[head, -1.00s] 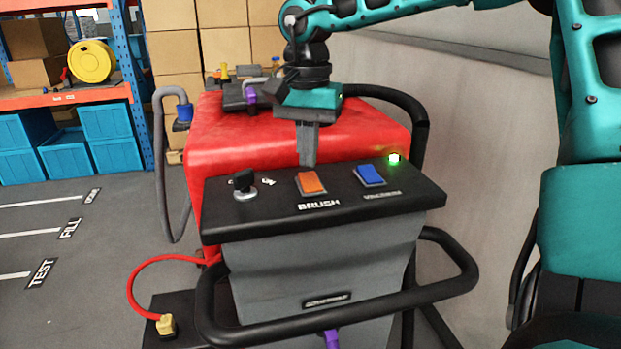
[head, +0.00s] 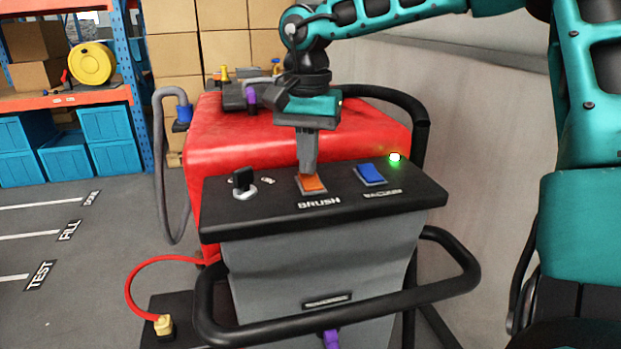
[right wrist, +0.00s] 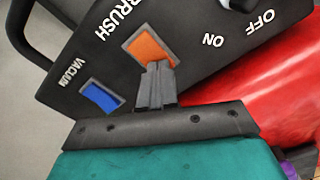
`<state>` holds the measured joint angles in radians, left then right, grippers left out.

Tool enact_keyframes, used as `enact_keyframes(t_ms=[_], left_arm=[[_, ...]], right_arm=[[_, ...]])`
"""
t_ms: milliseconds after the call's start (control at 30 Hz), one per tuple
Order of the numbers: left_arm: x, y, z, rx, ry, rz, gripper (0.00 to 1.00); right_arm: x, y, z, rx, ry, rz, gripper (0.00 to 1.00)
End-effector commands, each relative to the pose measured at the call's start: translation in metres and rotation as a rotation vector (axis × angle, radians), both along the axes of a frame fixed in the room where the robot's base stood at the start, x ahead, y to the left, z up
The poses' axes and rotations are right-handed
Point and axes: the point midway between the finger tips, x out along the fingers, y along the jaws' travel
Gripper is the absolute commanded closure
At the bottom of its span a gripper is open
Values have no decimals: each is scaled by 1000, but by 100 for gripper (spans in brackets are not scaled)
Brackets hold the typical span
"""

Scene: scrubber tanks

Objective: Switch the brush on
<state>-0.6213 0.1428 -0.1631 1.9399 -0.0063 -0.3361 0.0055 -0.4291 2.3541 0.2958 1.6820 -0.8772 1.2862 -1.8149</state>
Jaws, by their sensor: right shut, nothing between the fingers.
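The orange brush switch (head: 312,184) sits on the black control panel (head: 240,218) of the red scrubber, above the label BRUSH. It also shows in the right wrist view (right wrist: 147,48). My right gripper (head: 307,170) is shut and empty, pointing down. Its fingertips are at the far edge of the brush switch and hide part of it; I cannot tell whether they touch. In the right wrist view the shut fingers (right wrist: 156,72) overlap the switch's edge. My left gripper is not in view.
The blue vacuum switch (head: 371,174) is right of the brush switch, near a lit green lamp (head: 395,157). A black key knob (head: 243,181) is on the left. A black handle bar (head: 330,322) curves in front. A wall stands on the right; boxes are behind.

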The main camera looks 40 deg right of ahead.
Motion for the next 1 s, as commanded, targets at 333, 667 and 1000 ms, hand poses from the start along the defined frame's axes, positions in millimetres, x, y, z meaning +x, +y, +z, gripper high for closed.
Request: enact_keyframes(t_ms=[333, 667, 1000], left_arm=[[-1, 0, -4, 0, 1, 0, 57], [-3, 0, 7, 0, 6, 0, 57], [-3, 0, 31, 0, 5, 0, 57]], right_arm=[[-1, 0, -7, 1, 3, 0, 100], [-1, 0, 7, 2, 5, 0, 100], [0, 0, 36, 2, 1, -1, 100]])
